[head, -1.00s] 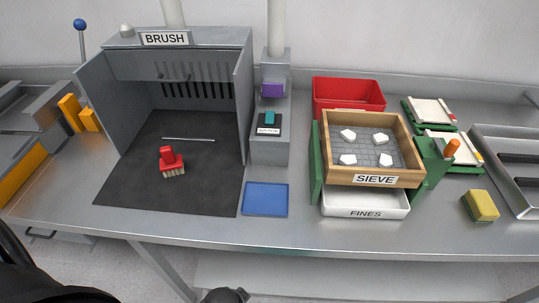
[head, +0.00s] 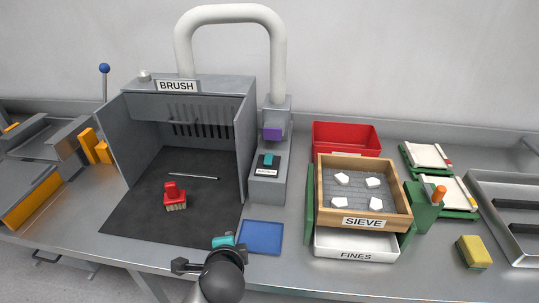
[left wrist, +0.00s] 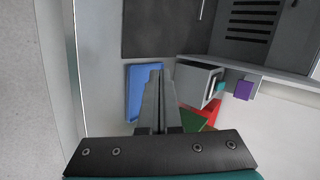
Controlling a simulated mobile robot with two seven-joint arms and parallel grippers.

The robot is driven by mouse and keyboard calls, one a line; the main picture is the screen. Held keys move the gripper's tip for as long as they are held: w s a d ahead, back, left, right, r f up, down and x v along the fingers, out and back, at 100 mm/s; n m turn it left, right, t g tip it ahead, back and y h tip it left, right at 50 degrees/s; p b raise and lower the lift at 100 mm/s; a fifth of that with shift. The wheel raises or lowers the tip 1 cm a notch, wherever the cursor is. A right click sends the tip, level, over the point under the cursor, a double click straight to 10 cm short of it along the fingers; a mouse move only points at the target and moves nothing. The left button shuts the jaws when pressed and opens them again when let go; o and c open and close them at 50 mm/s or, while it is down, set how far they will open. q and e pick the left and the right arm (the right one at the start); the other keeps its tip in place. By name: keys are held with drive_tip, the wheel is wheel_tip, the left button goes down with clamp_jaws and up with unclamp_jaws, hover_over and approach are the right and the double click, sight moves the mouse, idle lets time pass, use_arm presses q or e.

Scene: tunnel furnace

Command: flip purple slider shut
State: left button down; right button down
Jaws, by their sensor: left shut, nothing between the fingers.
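The purple slider (head: 272,134) is a small block on the front of the grey upright housing (head: 273,116), below the white pipe. It also shows at the right in the left wrist view (left wrist: 243,89). My left gripper (head: 239,242) is low at the front of the bench, left of the blue tray and well apart from the slider. In the left wrist view its fingers (left wrist: 158,75) are shut together with nothing between them. My right gripper is not in view.
A teal switch (head: 268,160) sits on the housing's lower box. The blue tray (head: 262,237) lies in front of it. The brush booth (head: 168,215) stands left, holding a red brush (head: 175,197). The wooden sieve (head: 364,222) and red bin (head: 346,138) stand right.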

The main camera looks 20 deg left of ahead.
use_arm(q)
drive_tip(key=w+d+r+m+t, duration=0.1)
drive_tip(key=w+r+m+t, duration=0.3)
drive_tip(key=w+m, duration=0.4)
drive_tip(key=w+r+m+t, duration=0.4)
drive_tip(key=w+m, duration=0.4)
drive_tip(key=m, duration=0.5)
drive_tip(key=shift+w+d+r+m+h, duration=0.3)
drive_tip(key=shift+d+r+m, duration=0.05)
drive_tip(key=shift+r+m, duration=0.05)
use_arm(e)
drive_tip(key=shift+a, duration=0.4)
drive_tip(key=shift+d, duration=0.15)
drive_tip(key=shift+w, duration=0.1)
